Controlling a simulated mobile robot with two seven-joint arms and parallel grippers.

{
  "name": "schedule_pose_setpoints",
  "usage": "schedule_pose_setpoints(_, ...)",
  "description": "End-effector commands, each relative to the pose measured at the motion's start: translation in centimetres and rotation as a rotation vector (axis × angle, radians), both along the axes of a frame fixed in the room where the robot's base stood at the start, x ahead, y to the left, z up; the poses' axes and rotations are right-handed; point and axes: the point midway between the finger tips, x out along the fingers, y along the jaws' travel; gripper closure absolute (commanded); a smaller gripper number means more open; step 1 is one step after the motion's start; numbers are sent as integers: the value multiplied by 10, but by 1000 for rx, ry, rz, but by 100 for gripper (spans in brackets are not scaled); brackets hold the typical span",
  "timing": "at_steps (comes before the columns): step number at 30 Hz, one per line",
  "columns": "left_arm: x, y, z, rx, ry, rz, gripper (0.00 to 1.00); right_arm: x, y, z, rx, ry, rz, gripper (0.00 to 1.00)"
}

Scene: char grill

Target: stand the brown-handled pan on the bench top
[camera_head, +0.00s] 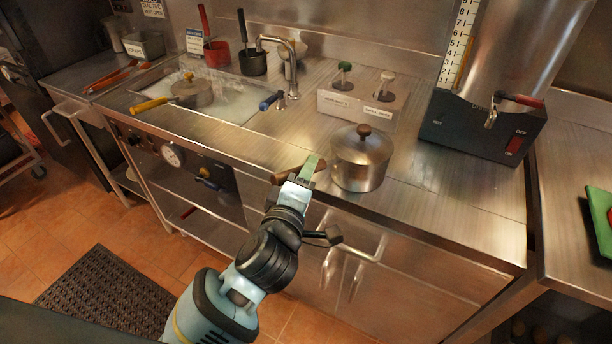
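The brown-handled pan (361,177) is a steel pot with a lid and a brown lid knob. It is upright at the front edge of the steel bench top (430,190); I cannot tell whether its base rests fully on the surface. Its brown handle (284,177) points left, over the front edge. My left gripper (311,168) comes up from below, with its green-tipped fingers at the handle, just left of the pot body. The fingers appear closed around the handle and hide part of it. My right gripper is not in view.
A yellow-handled pan (190,93) stands on the griddle at the left. A tap (291,70) and a steel holder (357,106) with green and white knobs stand behind. A large dispenser (485,125) is at the right. The bench right of the pan is clear.

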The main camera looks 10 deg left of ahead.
Motion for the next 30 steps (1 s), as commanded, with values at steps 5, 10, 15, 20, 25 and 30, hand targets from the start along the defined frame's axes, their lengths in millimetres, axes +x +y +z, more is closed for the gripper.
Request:
schedule_pose_setpoints(5, 0, 0, 0, -1, 0, 0, 56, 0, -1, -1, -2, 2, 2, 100)
schedule_pose_setpoints(10, -9, 1, -1, 0, 1, 0, 56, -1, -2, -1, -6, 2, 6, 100)
schedule_pose_setpoints(15, -37, 5, 0, 0, 2, -1, 56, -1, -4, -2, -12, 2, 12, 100)
schedule_pose_setpoints(20, -70, 9, 1, -1, 4, -2, 56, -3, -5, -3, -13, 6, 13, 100)
schedule_pose_setpoints(25, -98, 13, 2, -1, 3, -1, 56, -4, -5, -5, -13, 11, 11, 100)
schedule_pose_setpoints(30, -114, 15, 4, -1, 3, -1, 56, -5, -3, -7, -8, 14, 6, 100)
